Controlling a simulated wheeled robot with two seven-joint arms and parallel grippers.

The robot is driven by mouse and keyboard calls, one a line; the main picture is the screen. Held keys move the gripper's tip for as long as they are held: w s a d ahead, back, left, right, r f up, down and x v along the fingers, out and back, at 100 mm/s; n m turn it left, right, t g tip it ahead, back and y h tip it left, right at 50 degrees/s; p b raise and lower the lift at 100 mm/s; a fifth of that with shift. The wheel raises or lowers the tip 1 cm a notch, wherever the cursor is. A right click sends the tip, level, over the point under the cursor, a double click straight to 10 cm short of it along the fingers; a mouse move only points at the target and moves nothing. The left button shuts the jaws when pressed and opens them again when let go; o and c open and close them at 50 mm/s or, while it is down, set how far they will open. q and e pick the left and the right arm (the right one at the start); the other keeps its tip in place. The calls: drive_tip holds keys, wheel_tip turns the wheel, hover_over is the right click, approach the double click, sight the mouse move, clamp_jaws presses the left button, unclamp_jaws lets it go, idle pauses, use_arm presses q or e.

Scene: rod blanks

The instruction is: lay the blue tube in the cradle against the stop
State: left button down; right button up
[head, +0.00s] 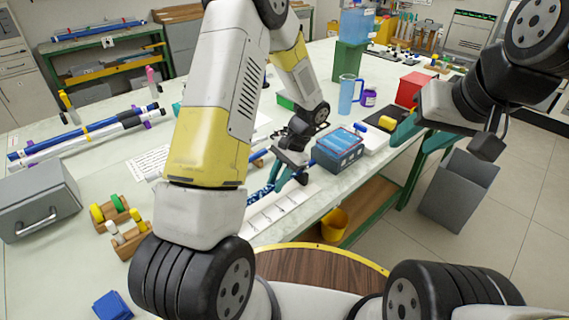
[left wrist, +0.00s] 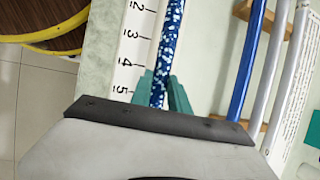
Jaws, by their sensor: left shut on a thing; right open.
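My left gripper (head: 281,178) is shut on a blue tube speckled with white (left wrist: 168,45), with its teal fingers on either side. The speckled tube also shows in the head view, low over the white numbered scale strip (head: 275,212). I cannot tell whether it touches the table. A plain blue tube (left wrist: 247,62) lies beside pale tubes (left wrist: 275,65) across wooden supports (left wrist: 242,11) in the left wrist view. My left arm hides part of the table. I cannot make out the cradle's stop.
Small wooden stands with green and yellow parts (head: 111,210) are at left, near a grey box (head: 38,200). Long blue, white and black rods (head: 85,135) lie behind. A blue box (head: 340,148), measuring jug (head: 348,95) and red box (head: 410,88) stand at right.

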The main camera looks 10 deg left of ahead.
use_arm(q)
drive_tip(key=shift+s+a, duration=0.35)
drive_tip(key=shift+s, duration=0.1)
idle(0.6)
drive_tip(key=c, duration=1.2)
unclamp_jaws()
drive_tip(key=shift+o, duration=0.2)
